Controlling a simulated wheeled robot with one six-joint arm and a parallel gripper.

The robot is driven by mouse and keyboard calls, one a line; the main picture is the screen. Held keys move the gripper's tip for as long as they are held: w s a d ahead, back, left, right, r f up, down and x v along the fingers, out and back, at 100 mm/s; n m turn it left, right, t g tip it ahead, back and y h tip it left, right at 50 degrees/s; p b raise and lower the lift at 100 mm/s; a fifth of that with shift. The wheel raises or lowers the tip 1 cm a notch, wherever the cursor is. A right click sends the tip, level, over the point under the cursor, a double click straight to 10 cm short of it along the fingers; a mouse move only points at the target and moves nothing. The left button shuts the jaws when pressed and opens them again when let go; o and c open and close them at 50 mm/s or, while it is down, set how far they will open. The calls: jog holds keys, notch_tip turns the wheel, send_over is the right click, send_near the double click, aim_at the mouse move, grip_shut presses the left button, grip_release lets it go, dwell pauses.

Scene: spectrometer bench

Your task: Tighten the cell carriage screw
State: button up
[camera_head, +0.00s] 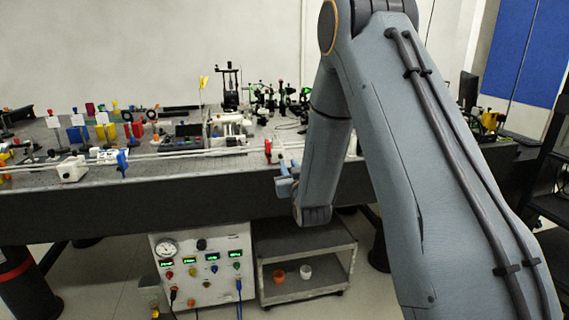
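My arm reaches from the right over the front of the optical bench (200,170). Its wrist is near the bench's front edge, and my gripper (284,165) is small and partly hidden there; I cannot see whether its fingers are open or holding anything. Long white rails (190,155) run along the bench front, with a white block (72,169) at the left, a blue piece (122,163) and a red piece (268,150) near my gripper. I cannot pick out the cell carriage screw; it is too small or hidden.
Several optics mounts (280,98) and coloured holders (103,128) crowd the bench behind the rails. Below are a control box (205,265) with gauge and cables, and a low grey cart (305,287) holding two small cups. A dark rack (553,190) stands at the right.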

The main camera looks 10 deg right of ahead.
aim_at(281, 157)
jog(key=w, duration=0.2)
jog(key=w+a, duration=0.1)
jog(key=w, duration=0.2)
jog(key=shift+p, duration=0.35)
jog(key=shift+w, duration=0.65)
grip_shut()
